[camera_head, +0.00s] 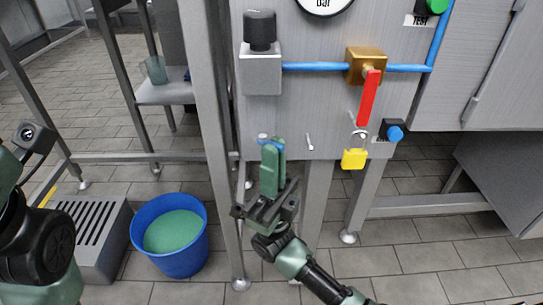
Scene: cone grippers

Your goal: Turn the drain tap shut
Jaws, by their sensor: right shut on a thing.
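My right gripper (270,148) reaches up from the bottom to the lower edge of the grey panel. Its green fingers are shut on the drain tap (262,138), of which only small blue and pale metal bits show around the fingertips. The fingers hide most of the tap, so its handle angle cannot be told. My left arm shows at the left edge, but its gripper fingers are not in view.
A blue bucket (170,267) with green liquid stands on the floor at lower left, beside a grated grey box (115,228). A brass valve (352,67) with a red lever (368,100) sits on the blue pipe. A yellow padlock (354,159) hangs below. A steel post (211,120) stands left.

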